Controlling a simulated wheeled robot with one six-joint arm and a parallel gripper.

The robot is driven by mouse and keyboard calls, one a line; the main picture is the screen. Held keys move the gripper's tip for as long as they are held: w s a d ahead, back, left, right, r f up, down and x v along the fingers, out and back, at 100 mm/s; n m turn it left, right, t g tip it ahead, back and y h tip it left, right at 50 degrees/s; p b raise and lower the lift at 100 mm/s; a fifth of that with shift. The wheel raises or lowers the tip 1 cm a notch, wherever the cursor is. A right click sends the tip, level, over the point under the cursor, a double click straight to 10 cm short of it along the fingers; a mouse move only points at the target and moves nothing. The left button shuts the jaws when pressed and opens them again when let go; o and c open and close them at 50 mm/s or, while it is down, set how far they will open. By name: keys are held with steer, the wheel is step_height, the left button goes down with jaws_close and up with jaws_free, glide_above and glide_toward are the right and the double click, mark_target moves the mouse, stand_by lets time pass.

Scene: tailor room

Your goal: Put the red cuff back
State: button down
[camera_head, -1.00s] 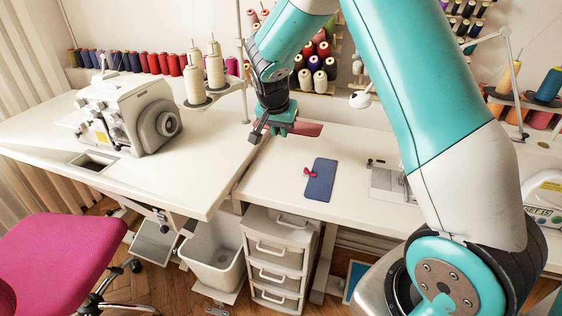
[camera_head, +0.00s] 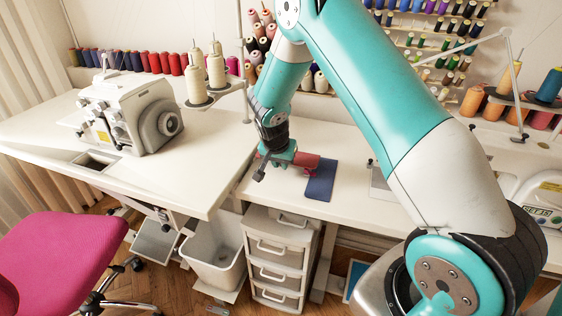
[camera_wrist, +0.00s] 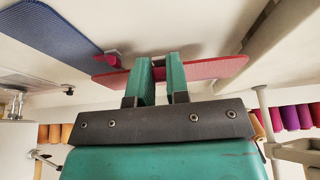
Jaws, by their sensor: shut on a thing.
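The red cuff (camera_head: 306,160) is a flat red strip held by my gripper (camera_head: 281,160) above the right-hand white table. In the wrist view the red cuff (camera_wrist: 215,69) passes between the two green fingers (camera_wrist: 159,78) and sticks out on both sides. My gripper is shut on it. A flat dark blue piece (camera_head: 321,184) lies on the table just right of my gripper; it also shows in the wrist view (camera_wrist: 45,38). A small dark pink bow-like piece (camera_wrist: 108,59) shows beside the blue piece's edge. I cannot tell whether the cuff touches either.
A white overlock machine (camera_head: 130,115) and thread cones (camera_head: 205,75) stand on the left table (camera_head: 60,135). A white drawer unit (camera_head: 278,255) stands below. The right table (camera_head: 345,205) is bare in front of the blue piece. A pink chair (camera_head: 60,250) is at front left.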

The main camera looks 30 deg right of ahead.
steer(key=shift+f+b, duration=0.45)
steer(key=shift+f, duration=0.2)
steer(key=c, duration=1.1)
jaws_free()
steer(key=shift+r, duration=0.15)
